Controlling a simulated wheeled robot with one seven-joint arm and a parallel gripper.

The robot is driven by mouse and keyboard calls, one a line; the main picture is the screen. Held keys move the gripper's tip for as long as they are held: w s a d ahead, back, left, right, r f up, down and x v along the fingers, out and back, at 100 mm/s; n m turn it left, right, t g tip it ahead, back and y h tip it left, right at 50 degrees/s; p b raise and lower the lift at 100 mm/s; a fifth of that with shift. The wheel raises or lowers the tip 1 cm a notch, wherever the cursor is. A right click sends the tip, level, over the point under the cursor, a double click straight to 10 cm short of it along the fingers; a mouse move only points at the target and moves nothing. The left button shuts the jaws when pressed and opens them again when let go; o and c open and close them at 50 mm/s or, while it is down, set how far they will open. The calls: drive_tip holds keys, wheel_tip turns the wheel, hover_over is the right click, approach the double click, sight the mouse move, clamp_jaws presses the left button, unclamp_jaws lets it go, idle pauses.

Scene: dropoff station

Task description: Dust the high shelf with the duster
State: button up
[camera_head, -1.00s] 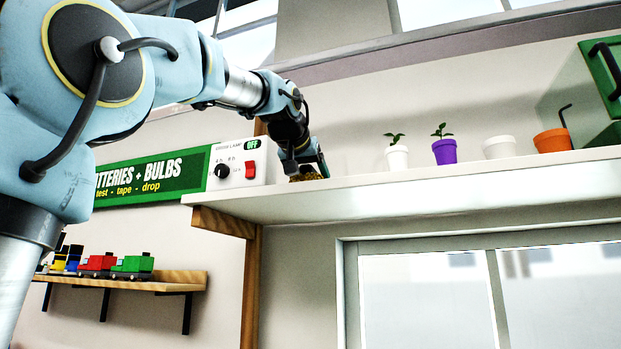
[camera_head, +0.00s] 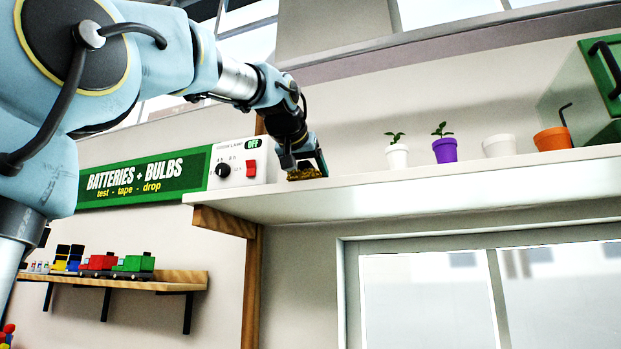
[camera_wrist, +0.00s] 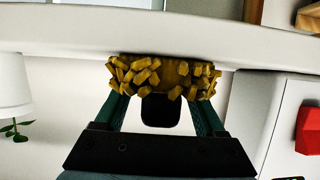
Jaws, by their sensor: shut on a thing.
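The high shelf (camera_head: 420,177) is a long white board on the wall, held by a wooden bracket at its left end. My gripper (camera_head: 305,165) is at the left part of the shelf, pointing down near its front edge. It is shut on the duster (camera_head: 308,173), a yellow-brown tufted head. In the wrist view the duster (camera_wrist: 165,77) sits between my green fingers, its tufts at the pale shelf edge (camera_wrist: 160,35). I cannot tell whether the tufts press on the surface. The duster's handle is mostly hidden.
On the shelf to the right stand a white pot with a plant (camera_head: 397,154), a purple pot (camera_head: 446,150), a white pot (camera_head: 499,146) and an orange pot (camera_head: 553,138). A white switch box (camera_head: 240,163) is left of my gripper. The shelf between gripper and pots is clear.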

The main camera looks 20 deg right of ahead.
drive_tip(key=shift+w+d, duration=0.25)
drive_tip(key=shift+w, duration=0.1)
drive_tip(key=shift+r+p, duration=1.9)
drive_tip(key=shift+r, duration=0.2)
